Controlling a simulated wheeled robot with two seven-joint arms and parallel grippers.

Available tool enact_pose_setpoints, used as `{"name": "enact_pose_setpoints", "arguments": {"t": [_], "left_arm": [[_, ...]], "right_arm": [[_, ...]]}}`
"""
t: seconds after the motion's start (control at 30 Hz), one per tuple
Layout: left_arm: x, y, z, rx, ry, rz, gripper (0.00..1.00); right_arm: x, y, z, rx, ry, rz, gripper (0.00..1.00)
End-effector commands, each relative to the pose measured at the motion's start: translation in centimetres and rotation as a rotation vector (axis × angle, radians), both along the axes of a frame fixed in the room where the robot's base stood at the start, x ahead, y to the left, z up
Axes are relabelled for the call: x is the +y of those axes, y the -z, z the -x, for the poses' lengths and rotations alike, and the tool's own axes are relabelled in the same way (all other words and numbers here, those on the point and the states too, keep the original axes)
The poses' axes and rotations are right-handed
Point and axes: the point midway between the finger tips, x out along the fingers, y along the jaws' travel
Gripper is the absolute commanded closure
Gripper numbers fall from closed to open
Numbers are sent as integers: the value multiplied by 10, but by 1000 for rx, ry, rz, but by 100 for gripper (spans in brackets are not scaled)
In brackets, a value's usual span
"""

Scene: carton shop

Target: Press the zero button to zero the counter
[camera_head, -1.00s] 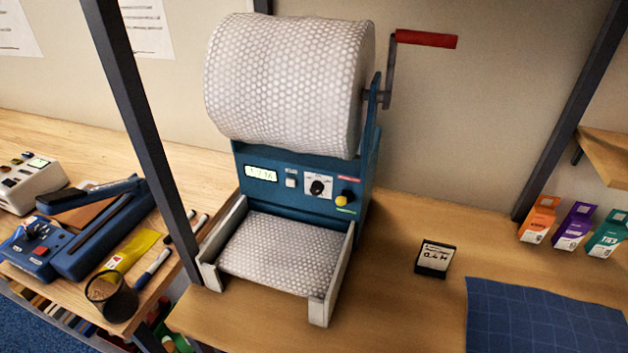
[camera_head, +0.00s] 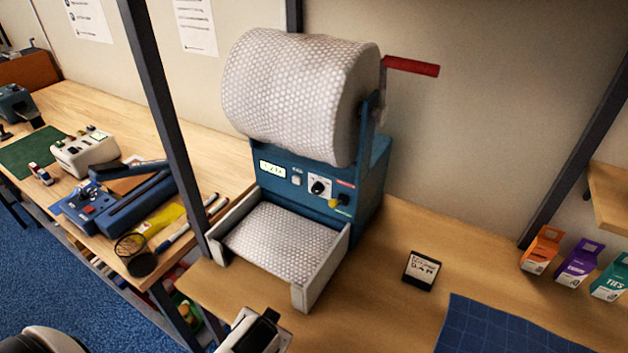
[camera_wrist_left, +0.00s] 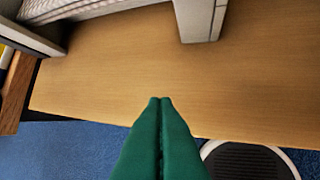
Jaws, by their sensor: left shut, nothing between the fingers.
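The blue bubble-wrap dispenser (camera_head: 372,185) stands on the wooden bench. Its front panel carries a lit counter display (camera_head: 271,169), whose digits are too small to read surely. Just right of the display is a small pale square button (camera_head: 296,180) under a tiny label; it looks like the zero button. A black knob (camera_head: 318,188) and a yellow button (camera_head: 334,203) sit further right. My left gripper (camera_wrist_left: 160,102) shows green fingers pressed together and empty, over the bench's front edge, short of the dispenser's tray. My right gripper is not in view.
The pale tray (camera_head: 325,262) juts out below the panel. A dark upright post (camera_head: 165,110) stands left of it. The bench between tray and card is clear.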

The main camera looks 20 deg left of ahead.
Motion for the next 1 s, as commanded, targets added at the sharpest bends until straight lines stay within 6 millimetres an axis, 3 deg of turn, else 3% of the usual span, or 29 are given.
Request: {"name": "enact_pose_setpoints", "arguments": {"t": [0.03, 0.17, 0.3, 0.5, 0.7, 1.0], "left_arm": [[12, -8, -19, -51, -23, -51, 100], [41, -27, -66, -197, -83, -183, 100], [71, -59, -119, -374, -126, -325, 100], [97, -106, -172, -581, -143, -475, 100], [107, -131, -195, -681, -139, -544, 100], [108, -135, -198, -695, -138, -553, 100]], "right_arm": [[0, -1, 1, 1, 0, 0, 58], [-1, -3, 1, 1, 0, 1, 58], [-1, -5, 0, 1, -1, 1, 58], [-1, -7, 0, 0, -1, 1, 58], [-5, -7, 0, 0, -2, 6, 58], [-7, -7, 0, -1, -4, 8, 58]]}}
